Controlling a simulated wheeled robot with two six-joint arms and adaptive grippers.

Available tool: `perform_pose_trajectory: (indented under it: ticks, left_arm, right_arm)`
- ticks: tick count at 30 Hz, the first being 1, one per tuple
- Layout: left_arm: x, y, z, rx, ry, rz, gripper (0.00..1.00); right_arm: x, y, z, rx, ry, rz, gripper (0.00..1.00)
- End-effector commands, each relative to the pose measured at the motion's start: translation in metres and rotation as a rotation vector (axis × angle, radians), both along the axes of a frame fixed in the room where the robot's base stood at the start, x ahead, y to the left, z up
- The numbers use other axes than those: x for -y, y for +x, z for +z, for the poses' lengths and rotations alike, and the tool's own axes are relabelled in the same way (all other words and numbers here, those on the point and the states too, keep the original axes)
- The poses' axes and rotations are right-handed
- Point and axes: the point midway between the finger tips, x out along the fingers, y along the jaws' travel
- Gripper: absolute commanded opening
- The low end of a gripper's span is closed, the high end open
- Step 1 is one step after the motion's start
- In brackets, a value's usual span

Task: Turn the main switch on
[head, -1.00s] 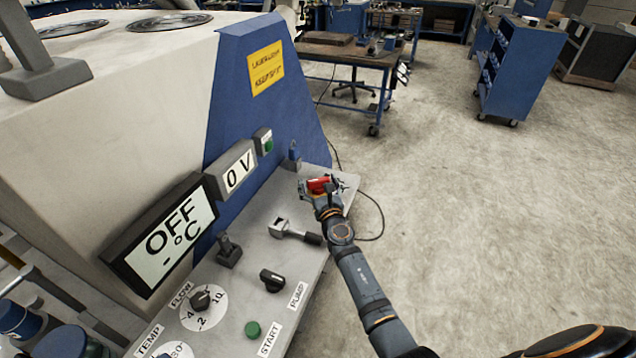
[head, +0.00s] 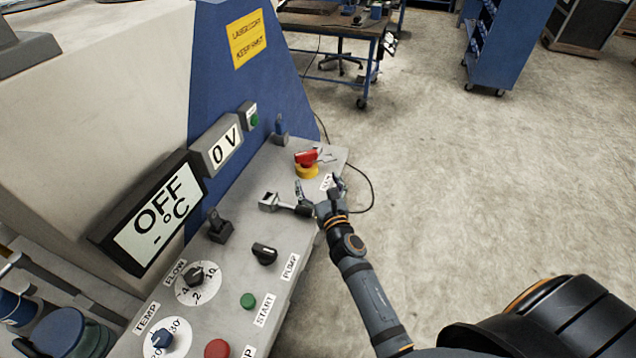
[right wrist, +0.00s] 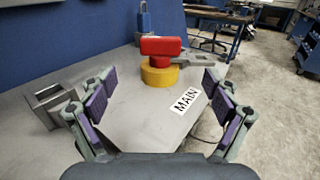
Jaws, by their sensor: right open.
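The main switch is a red handle (head: 306,157) on a round yellow base (head: 307,172), at the far end of the grey control panel. In the right wrist view the red handle (right wrist: 161,46) lies crosswise above the yellow base (right wrist: 158,77), with a white MAIN label (right wrist: 186,100) in front of it. My right gripper (head: 318,184) is open and empty, just in front of the switch and apart from it. Its two purple-padded fingers (right wrist: 158,84) stand wide on either side of the switch in the right wrist view. My left gripper is not in view.
A blue padlock-like part (head: 280,128) stands behind the switch. A black PUMP knob (head: 264,253), a green START button (head: 248,301) and a display reading OFF (head: 155,215) are nearer. Open floor lies right.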

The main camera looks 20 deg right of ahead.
Motion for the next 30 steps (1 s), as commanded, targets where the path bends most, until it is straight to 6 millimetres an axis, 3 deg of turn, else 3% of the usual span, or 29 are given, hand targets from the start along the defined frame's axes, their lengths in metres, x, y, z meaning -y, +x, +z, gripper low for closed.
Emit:
perform_pose_trajectory:
  ticks: [9, 11, 14, 17, 21, 24, 28, 30]
  left_arm:
    - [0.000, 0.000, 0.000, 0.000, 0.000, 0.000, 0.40]
    - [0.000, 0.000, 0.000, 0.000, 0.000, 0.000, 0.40]
    - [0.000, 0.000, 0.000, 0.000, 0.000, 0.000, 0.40]
    - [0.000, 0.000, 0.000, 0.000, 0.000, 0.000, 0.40]
    - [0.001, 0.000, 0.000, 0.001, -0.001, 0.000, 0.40]
    - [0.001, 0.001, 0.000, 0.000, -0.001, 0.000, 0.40]
    - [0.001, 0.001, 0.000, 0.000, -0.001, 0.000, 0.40]
    - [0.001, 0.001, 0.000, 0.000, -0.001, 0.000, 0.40]
  right_arm:
    - [0.000, -0.005, 0.000, 0.000, 0.001, 0.000, 0.89]
    - [0.001, -0.005, 0.000, -0.001, 0.010, -0.004, 0.81]
    - [0.017, -0.012, -0.002, -0.017, 0.155, -0.064, 0.67]
    - [0.052, -0.032, -0.015, -0.047, 0.540, -0.221, 0.53]
    - [0.088, -0.078, -0.056, -0.076, 1.220, -0.531, 0.34]
    - [0.091, -0.110, -0.089, -0.081, 1.594, -0.748, 0.21]
    - [0.082, -0.152, -0.136, -0.076, 1.953, -1.050, 0.03]
    - [0.075, -0.176, -0.166, -0.061, 2.101, -1.232, 0.00]
